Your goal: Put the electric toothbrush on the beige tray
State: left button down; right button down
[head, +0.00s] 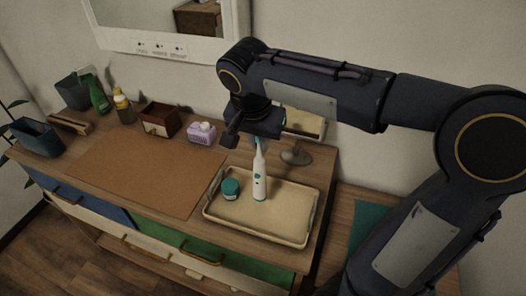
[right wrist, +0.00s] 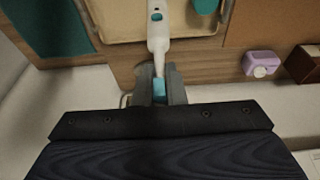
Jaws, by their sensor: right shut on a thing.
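The electric toothbrush (head: 259,176) is white with teal parts and is upright over the beige tray (head: 228,226) in the head view. I cannot tell whether its base touches the tray. My right gripper (head: 257,139) is above it, shut on its top end. In the right wrist view the toothbrush (right wrist: 158,38) extends away from the fingers of my right gripper (right wrist: 159,90), which hold its teal head. The tray's edge (right wrist: 112,40) shows behind it. My left gripper is not in view.
A teal jar (head: 230,188) is on the tray, left of the toothbrush. A round stand (head: 296,156) is behind the tray. A purple box (head: 201,133), brown box (head: 159,120) and bottles (head: 98,95) line the back. The brown mat (head: 150,168) is bare.

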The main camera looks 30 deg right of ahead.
aim_at(263, 157)
jog(key=shift+d+f, duration=0.25)
jog(key=shift+s+x, duration=0.15)
jog(key=shift+x, duration=0.75)
jog(key=shift+s+x, duration=0.15)
jog(key=shift+x, duration=0.75)
jog(key=shift+a+f, duration=0.1)
jog(key=shift+f+b, duration=0.2)
jog(key=shift+b, duration=0.1)
jog(key=c, duration=1.5)
grip_release()
jog(key=shift+r, duration=0.1)
